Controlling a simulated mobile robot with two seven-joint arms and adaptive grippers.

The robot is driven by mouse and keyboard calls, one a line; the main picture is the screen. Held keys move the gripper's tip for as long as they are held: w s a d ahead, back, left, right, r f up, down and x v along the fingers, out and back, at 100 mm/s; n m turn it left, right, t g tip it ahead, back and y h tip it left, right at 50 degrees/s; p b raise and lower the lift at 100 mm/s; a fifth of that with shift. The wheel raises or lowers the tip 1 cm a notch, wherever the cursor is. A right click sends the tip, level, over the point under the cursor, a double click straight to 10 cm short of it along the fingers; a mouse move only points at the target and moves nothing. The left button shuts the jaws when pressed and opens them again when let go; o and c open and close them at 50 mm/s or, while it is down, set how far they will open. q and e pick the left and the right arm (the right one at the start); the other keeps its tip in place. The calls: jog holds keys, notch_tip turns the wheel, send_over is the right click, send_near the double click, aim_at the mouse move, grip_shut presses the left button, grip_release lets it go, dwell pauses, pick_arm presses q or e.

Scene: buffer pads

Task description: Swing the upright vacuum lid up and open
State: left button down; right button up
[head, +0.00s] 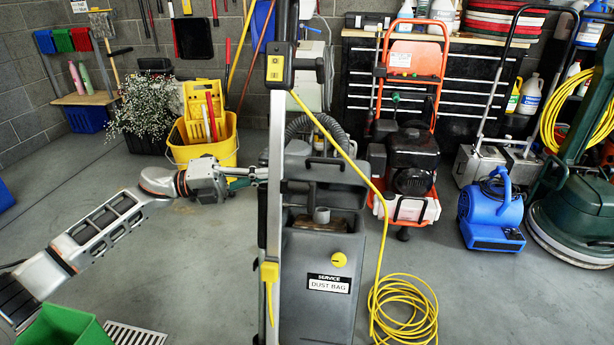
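The grey upright vacuum (318,265) stands in the middle of the head view, with a label reading "SERVICE DUST BAG" and a yellow knob on its front. A tall metal handle pole (275,150) runs up its left side. A recess in its upper front shows a short grey pipe; a dark handle-like bar (325,161) sits above. Contact and finger gap are unclear. My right gripper is not visible.
A yellow cord (402,310) runs down from the handle and coils on the floor at right. A yellow mop bucket (205,148), an orange-framed machine (410,150) and a blue blower (490,215) stand behind. A green bin (62,328) is at front left. Floor between is mostly clear.

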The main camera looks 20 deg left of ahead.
aim_at(324, 176)
pick_arm(q)
jog(key=x, duration=0.9)
jog(key=shift+d, duration=0.15)
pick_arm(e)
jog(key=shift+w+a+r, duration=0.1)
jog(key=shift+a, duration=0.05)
pick_arm(q)
jog(key=shift+w+r, duration=0.15)
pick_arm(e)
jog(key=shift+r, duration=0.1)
